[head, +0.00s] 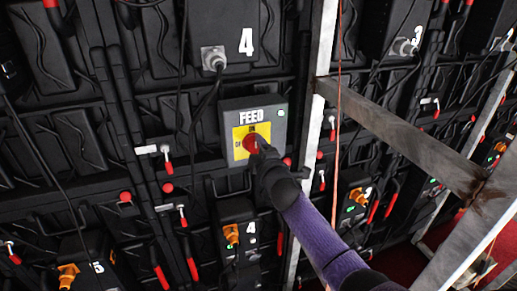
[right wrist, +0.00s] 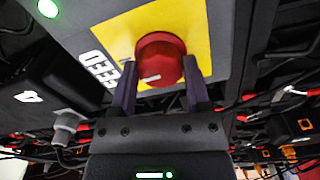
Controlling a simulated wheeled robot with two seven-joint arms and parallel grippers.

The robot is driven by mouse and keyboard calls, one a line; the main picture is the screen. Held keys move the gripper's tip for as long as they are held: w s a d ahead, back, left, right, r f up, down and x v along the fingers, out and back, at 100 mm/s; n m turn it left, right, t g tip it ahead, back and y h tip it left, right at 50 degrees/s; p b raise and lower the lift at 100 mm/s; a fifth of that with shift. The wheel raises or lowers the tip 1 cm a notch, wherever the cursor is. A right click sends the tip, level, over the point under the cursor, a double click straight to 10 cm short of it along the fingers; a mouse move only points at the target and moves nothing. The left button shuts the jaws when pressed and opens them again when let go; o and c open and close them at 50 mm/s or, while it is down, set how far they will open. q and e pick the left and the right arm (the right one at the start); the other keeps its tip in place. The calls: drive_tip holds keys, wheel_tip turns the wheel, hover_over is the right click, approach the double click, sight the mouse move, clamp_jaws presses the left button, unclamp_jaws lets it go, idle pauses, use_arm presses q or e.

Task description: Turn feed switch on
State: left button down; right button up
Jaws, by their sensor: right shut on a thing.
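The feed switch is a grey box (head: 278,131) lettered FEED, with a yellow plate (head: 239,133) and a round red knob (head: 250,143). A green light (head: 280,113) shows at its upper right. In the right wrist view, the red knob (right wrist: 160,60) has a short white mark and sits between the two fingers. My right gripper (head: 260,148) comes from the lower right and is shut on the knob. It hides part of the knob and plate. The lettering around the knob is partly covered and small. My left gripper is not in view.
Black panels with cables and red-handled latches surround the switch. A box marked 4 (head: 230,35) hangs above it, and a smaller box (head: 235,232) with an orange plug is below. A metal upright (head: 318,110) and slanting beam (head: 400,135) stand close on the right.

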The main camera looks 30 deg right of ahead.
drive_tip(key=shift+f+m, duration=0.1)
drive_tip(key=shift+m, duration=0.3)
drive_tip(key=o, duration=1.3)
drive_tip(key=p+v, duration=0.1)
drive_tip(key=v, duration=0.9)
drive_tip(key=shift+d+p, duration=0.1)
drive_tip(key=shift+p, duration=0.3)
